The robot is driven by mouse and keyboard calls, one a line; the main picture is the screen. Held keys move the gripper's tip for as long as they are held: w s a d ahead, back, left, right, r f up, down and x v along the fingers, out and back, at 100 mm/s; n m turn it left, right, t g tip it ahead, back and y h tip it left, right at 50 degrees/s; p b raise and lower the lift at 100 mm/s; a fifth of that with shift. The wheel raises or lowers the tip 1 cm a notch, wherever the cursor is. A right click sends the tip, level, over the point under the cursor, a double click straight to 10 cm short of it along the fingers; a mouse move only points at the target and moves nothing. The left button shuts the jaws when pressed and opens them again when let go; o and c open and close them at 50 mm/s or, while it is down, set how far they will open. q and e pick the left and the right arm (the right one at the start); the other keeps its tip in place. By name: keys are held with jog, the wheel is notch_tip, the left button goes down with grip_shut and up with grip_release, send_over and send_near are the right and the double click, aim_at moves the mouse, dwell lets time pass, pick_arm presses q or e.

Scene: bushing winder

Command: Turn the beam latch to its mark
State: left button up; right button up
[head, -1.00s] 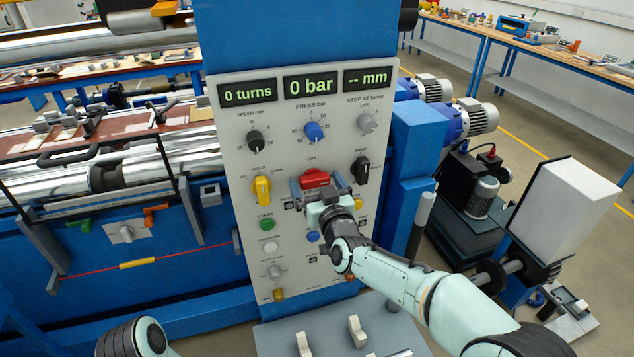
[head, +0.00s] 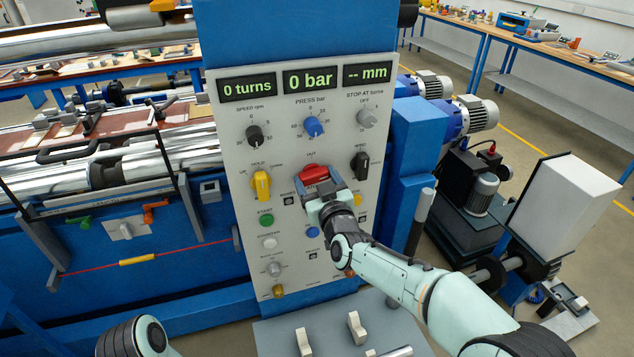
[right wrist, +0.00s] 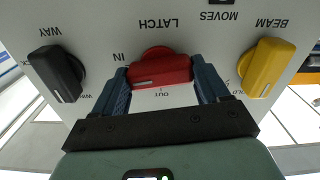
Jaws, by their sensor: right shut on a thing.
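The beam latch is a red knob (head: 313,174) on the grey control panel, with OUT printed above it. In the right wrist view the red knob (right wrist: 160,69) appears upside down under the word LATCH, with IN at its left and OUT below it. A light line marks its lower left edge, near OUT but not clearly in line with it. My right gripper (right wrist: 165,84) is shut on the knob, one blue finger on each end; in the head view the right gripper (head: 322,190) covers the panel just below the knob. My left gripper is out of view.
A yellow beam knob (head: 262,186) sits left of the latch and a black knob (head: 360,166) right of it, both close to my fingers. The green button (head: 266,221) and other buttons lie below. The displays (head: 309,80) read 0 turns, 0 bar and -- mm.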

jog(key=n+b, duration=0.1)
jog(key=n, duration=0.8)
jog(key=shift+b, duration=0.3)
jog(key=n+b, duration=0.1)
jog(key=n, duration=0.3)
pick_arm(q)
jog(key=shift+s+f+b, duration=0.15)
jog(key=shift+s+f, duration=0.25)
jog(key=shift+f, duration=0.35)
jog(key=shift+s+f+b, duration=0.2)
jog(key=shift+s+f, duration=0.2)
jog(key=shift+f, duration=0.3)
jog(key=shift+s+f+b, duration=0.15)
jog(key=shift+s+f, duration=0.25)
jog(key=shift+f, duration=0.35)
pick_arm(e)
jog(key=shift+r+n, duration=0.1)
jog(key=shift+n, duration=1.3)
jog(key=shift+r+n, duration=0.1)
jog(key=shift+n, duration=0.2)
jog(key=o, duration=1.1)
jog(key=shift+c, duration=0.2)
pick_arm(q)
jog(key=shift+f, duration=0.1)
pick_arm(e)
jog(key=shift+w, duration=0.1)
